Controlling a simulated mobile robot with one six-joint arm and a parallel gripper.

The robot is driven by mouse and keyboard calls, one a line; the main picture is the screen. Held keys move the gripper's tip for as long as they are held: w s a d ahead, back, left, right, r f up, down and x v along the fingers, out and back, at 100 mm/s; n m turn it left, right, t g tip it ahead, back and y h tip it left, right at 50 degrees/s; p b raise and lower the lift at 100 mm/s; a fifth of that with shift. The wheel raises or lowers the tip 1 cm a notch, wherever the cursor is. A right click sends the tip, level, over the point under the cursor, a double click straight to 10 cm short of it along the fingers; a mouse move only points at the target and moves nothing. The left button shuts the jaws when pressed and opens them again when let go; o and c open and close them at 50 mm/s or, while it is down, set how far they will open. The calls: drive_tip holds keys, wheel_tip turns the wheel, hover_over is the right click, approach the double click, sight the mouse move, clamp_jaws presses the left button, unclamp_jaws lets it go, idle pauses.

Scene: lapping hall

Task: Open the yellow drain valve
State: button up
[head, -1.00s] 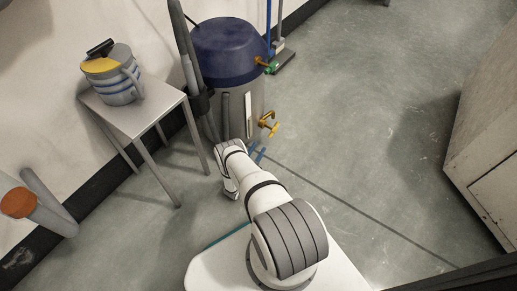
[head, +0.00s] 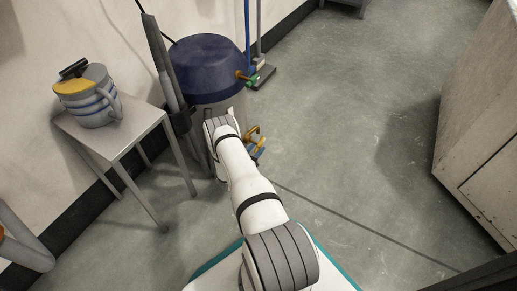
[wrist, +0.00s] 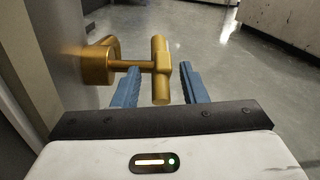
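The yellow drain valve is low on the side of a grey tank with a dark blue lid (head: 205,65). In the wrist view the valve (wrist: 98,62) is a brass-yellow body with a short stem and a T-shaped handle (wrist: 160,70). The handle bar stands roughly upright in the picture, just ahead of and between my blue fingertips. My gripper (wrist: 160,85) is open, with one finger on each side of the handle's lower end. I cannot tell whether either finger touches it. In the head view the valve (head: 253,135) shows beside my arm's far end, which hides part of the tank.
A small table (head: 128,133) with a striped jug (head: 90,100) stands left of the tank. A second tap with a green part (head: 246,78) sits higher on the tank. A broom (head: 262,75) stands behind. Floor to the right is clear up to a cabinet (head: 490,130).

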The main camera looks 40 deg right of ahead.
drive_tip(key=shift+b+x, duration=0.3)
drive_tip(key=shift+x, duration=1)
drive_tip(key=shift+s, duration=0.1)
clamp_jaws()
